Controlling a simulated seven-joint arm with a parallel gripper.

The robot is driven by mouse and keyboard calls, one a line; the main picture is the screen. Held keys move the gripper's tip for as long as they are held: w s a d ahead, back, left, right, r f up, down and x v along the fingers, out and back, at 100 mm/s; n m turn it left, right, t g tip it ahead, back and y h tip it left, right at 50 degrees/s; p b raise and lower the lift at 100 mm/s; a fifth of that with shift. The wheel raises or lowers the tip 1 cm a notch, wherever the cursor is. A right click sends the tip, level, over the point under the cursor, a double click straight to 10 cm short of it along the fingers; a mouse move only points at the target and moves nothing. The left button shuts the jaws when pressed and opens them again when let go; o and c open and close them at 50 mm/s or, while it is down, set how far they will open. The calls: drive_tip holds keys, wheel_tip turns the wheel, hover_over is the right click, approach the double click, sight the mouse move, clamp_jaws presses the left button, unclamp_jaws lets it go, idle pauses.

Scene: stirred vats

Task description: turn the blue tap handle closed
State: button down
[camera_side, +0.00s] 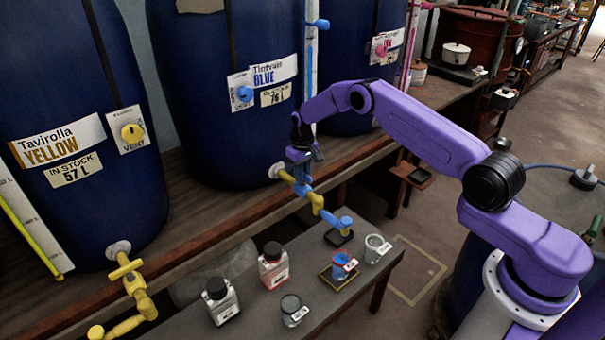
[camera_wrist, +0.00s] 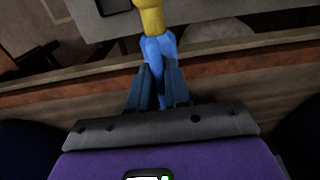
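The blue tap (camera_side: 302,184) sticks out from the foot of the middle vat, the one labelled BLUE, with a yellow section (camera_side: 317,202) and a blue spout (camera_side: 334,220) beyond it. My gripper (camera_side: 301,163) points down onto the tap's handle from above. In the wrist view the two fingers (camera_wrist: 158,90) stand close together, with the blue handle (camera_wrist: 157,58) between their tips; they look shut on it. The handle's end and its exact angle are mostly hidden by the fingers. The yellow part (camera_wrist: 150,18) shows beyond them.
A low bench (camera_side: 255,318) below the tap holds bottles, beakers and a blue cup (camera_side: 342,266) on a small tray. The yellow vat's tap (camera_side: 134,286) is at the lower left. The wooden vat shelf (camera_side: 215,215) runs close behind my gripper.

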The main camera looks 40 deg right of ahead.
drive_tip(key=shift+m, duration=0.3)
drive_tip(key=m, duration=1.3)
drive_tip(key=shift+m, duration=2.1)
drive_tip(key=c, duration=1.1)
unclamp_jaws()
drive_tip(key=shift+r, duration=0.1)
wheel_tip(320, 180, up, 17)
drive_tip(key=shift+r, duration=0.15)
